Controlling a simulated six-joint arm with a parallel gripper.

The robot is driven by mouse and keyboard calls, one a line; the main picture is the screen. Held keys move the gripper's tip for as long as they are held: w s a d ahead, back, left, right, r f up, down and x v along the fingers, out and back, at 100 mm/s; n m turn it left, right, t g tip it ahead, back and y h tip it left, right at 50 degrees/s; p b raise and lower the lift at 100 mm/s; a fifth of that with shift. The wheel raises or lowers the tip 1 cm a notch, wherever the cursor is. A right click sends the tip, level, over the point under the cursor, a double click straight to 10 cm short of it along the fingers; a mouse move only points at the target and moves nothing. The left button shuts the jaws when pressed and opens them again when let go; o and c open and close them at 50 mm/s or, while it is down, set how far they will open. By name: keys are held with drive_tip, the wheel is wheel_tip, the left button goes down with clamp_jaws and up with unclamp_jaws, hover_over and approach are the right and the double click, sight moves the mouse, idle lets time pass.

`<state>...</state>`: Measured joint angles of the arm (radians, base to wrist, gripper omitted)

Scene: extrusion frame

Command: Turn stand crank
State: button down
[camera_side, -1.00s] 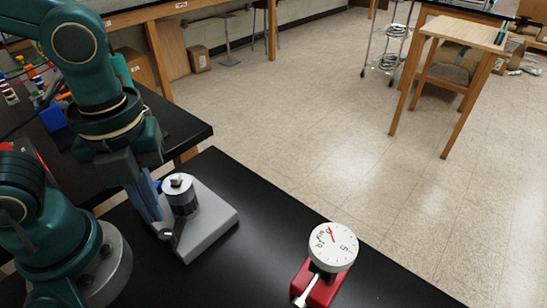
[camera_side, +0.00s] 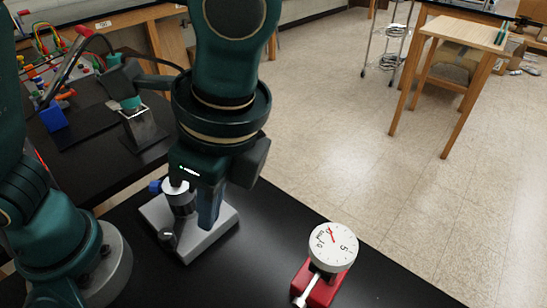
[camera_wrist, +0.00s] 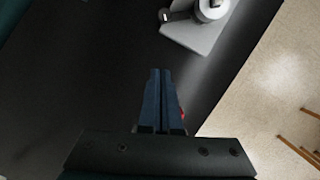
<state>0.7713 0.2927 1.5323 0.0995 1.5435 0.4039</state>
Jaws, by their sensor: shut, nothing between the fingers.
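The stand (camera_side: 211,233) is a light grey plate on the black bench, carrying a dark post with a silver top (camera_side: 180,200). A dark crank knob (camera_side: 167,239) sits at its front left corner. The wrist view shows the plate (camera_wrist: 200,38) at the top right, with the round post top and the dark knob (camera_wrist: 165,15) beside it. My gripper (camera_side: 207,226) points down with shut blue fingers, right of the post in the side view. In the wrist view its fingertips (camera_wrist: 160,71) are apart from stand and knob. The gripper hides part of the plate.
A white dial gauge (camera_side: 333,247) on a red base (camera_side: 319,289) stands right of the grey stand, near the bench edge. A small blue piece (camera_side: 155,187) shows left of the post. The black bench between stand and gauge is clear.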

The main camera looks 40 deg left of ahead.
approach(171, 248)
drive_tip(key=d+f, duration=0.1)
drive_tip(key=w+d+f, duration=0.1)
drive_tip(key=f, duration=0.1)
drive_tip(key=d+f, duration=0.2)
drive_tip(key=shift+w+f, duration=0.1)
drive_tip(key=shift+w, duration=0.25)
drive_tip(key=shift+s+a, duration=0.15)
drive_tip(key=shift+a, duration=0.35)
drive_tip(key=shift+s+a, duration=0.2)
drive_tip(key=shift+a, duration=0.25)
drive_tip(key=shift+s+a, duration=0.3)
drive_tip(key=shift+a, duration=0.55)
drive_tip(key=shift+s+a+m, duration=0.4)
drive_tip(key=shift+s+m, duration=0.15)
drive_tip(key=shift+m, duration=0.35)
drive_tip(key=shift+s+a, duration=0.1)
drive_tip(key=shift+s+a+m+t, duration=0.25)
drive_tip(key=shift+s+a+m, duration=0.15)
drive_tip(key=shift+m, duration=0.35)
drive_tip(key=shift+s+a+m+t, duration=0.3)
drive_tip(key=shift+a+m, duration=0.15)
drive_tip(key=shift+m, duration=0.3)
drive_tip(key=shift+s+a, duration=0.2)
drive_tip(key=shift+a, duration=0.3)
drive_tip(key=shift+s+a, duration=0.25)
drive_tip(key=shift+a, duration=0.2)
drive_tip(key=shift+s+a, duration=0.1)
drive_tip(key=shift+a, duration=0.1)
drive_tip(key=shift+d, duration=0.1)
